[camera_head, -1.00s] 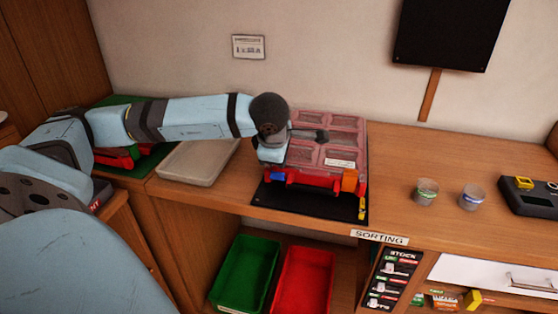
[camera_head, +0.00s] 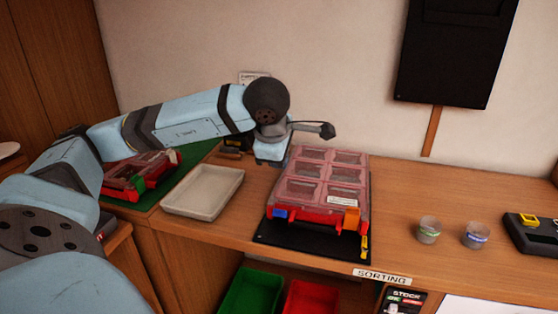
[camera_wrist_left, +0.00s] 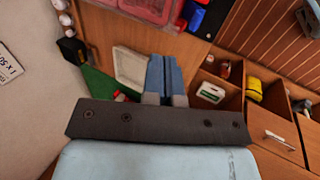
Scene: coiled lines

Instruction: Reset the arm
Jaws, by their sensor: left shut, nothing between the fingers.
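My left arm comes in from the left in the head view. Its gripper (camera_head: 272,158) hangs above the bench, just behind and left of the red organizer case. In the left wrist view the two blue fingers of the left gripper (camera_wrist_left: 165,75) lie together, shut, with nothing between them. The tips point over the bench and the pale tray. My right gripper is in neither view.
A red case with clear lid windows (camera_head: 318,180) lies on a black mat (camera_head: 290,243). A pale tray (camera_head: 202,190) and another red case (camera_head: 138,172) on a green mat stand left. Two small cups (camera_head: 428,230) stand right. Green (camera_head: 250,292) and red bins (camera_head: 311,299) are below.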

